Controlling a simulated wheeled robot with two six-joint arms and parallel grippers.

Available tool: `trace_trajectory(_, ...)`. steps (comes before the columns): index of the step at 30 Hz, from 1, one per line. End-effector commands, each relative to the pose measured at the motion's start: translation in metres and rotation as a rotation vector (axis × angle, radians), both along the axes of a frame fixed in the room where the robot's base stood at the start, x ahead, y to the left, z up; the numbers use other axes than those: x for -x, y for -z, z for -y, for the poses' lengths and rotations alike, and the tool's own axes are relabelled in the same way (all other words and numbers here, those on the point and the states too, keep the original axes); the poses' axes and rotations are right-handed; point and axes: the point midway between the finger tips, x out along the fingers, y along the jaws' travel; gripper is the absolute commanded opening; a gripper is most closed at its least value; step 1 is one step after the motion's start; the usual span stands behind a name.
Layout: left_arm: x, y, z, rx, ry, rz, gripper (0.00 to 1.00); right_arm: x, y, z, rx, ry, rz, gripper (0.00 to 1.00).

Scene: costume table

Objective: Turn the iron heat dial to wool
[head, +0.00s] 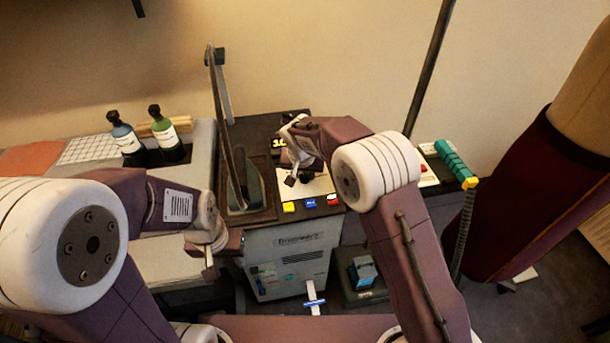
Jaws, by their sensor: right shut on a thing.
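The iron (240,180) stands upright in its dark holder on top of a grey steam station (288,258). The station's white control panel (322,186) has a yellow, a blue and a red button along its front edge. My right gripper (302,178) is over the panel, shut on what looks like the dark heat dial, which it largely hides. The dial's pointer and markings cannot be read. A small display (279,142) with yellow digits is partly hidden behind this gripper. My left gripper (220,256) hangs in front of the station's left side, apart from the panel; its jaw opening is unclear.
Two dark bottles (126,138) (165,134) stand at the back left on the padded grey board. A teal-handled hose (452,160) rests at the right, beside a dark pole. A dress form (545,190) in maroon cloth stands at the far right.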

Motion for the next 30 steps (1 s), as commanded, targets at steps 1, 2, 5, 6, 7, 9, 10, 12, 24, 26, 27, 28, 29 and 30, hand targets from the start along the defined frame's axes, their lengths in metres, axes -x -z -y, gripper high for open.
trace_trajectory(1,0.0,0.004,0.0,0.0,0.0,0.0,0.36,0.0,0.003,-0.001,0.0,0.041,0.0,0.0)
trace_trajectory(2,0.0,0.005,0.0,0.0,0.0,0.0,0.36,0.0,0.003,-0.001,0.001,0.07,-0.001,0.0)
trace_trajectory(5,0.0,0.006,0.0,0.0,0.0,0.0,0.36,0.0,0.002,-0.002,0.001,0.165,0.0,0.0)
trace_trajectory(6,0.0,0.006,0.0,0.0,0.0,0.0,0.36,0.0,0.002,-0.002,0.002,0.203,-0.001,0.0)
trace_trajectory(7,0.0,0.005,0.0,0.0,0.0,0.0,0.36,0.0,0.001,-0.002,0.001,0.232,-0.001,0.0)
trace_trajectory(9,0.0,0.004,0.0,0.0,0.0,0.0,0.36,-0.001,0.0,-0.002,0.002,0.299,-0.001,0.0)
trace_trajectory(10,0.0,0.002,0.0,0.0,0.0,0.0,0.36,-0.001,0.0,-0.003,0.002,0.328,-0.001,0.0)
trace_trajectory(12,0.0,-0.001,0.0,0.0,0.0,0.0,0.36,-0.001,-0.001,-0.003,0.002,0.396,-0.001,0.0)
trace_trajectory(24,0.0,-0.037,0.0,0.0,0.0,0.0,0.36,-0.002,-0.005,-0.005,0.002,0.771,-0.001,0.0)
trace_trajectory(26,0.0,-0.044,0.0,0.0,0.0,0.0,0.36,-0.003,-0.005,-0.005,0.001,0.82,-0.001,0.0)
trace_trajectory(27,0.0,-0.047,0.0,0.0,0.0,0.0,0.36,-0.003,-0.004,-0.005,0.001,0.851,-0.001,0.0)
trace_trajectory(28,0.0,-0.05,0.0,0.0,0.0,0.0,0.36,-0.003,-0.004,-0.005,0.001,0.869,-0.001,0.0)
trace_trajectory(29,0.0,-0.052,0.0,0.0,0.0,0.0,0.36,-0.003,-0.004,-0.005,0.002,0.889,0.0,0.0)
trace_trajectory(30,0.0,-0.055,0.0,0.0,0.0,0.0,0.36,-0.003,-0.003,-0.005,0.001,0.911,0.0,0.0)
